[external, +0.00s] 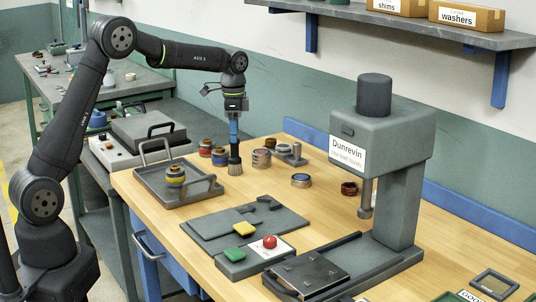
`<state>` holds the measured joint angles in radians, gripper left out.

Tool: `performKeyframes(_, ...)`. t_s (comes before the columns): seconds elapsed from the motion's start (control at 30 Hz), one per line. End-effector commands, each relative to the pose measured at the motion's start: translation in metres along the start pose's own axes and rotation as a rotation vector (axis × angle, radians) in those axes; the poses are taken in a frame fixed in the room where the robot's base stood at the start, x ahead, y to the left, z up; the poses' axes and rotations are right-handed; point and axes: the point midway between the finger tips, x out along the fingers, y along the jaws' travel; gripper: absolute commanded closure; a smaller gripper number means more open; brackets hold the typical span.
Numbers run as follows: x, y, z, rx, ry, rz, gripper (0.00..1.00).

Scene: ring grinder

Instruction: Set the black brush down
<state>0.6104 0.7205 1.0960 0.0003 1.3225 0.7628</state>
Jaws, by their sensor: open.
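The brush (235,150) stands upright, bristles down, on the wooden table just right of the grey tray. Its lower part is black with pale bristles, and a blue section shows above. My gripper (236,112) is directly above the brush, pointing down, with its jaws open around or just over the top of the handle. The exact gap between jaws and handle is too small to tell.
Several ring stacks stand close to the brush, including one (261,158) to its right. The handled tray (180,186) is to its left. A dark plate (215,225), a button box (252,258) and the grinder (390,150) lie nearer and right. Bare table shows between them.

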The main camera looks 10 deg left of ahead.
Motion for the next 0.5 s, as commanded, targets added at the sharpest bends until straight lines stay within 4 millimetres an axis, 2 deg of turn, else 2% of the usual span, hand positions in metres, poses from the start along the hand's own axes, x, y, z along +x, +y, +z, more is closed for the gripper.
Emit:
performKeyframes(0.1,-0.021,0.000,0.000,0.000,0.001,-0.001,0.42)
performKeyframes(0.2,-0.031,0.000,0.000,0.000,0.000,0.000,0.42)
performKeyframes(0.5,-0.038,0.000,0.000,0.000,-0.001,0.001,0.42)
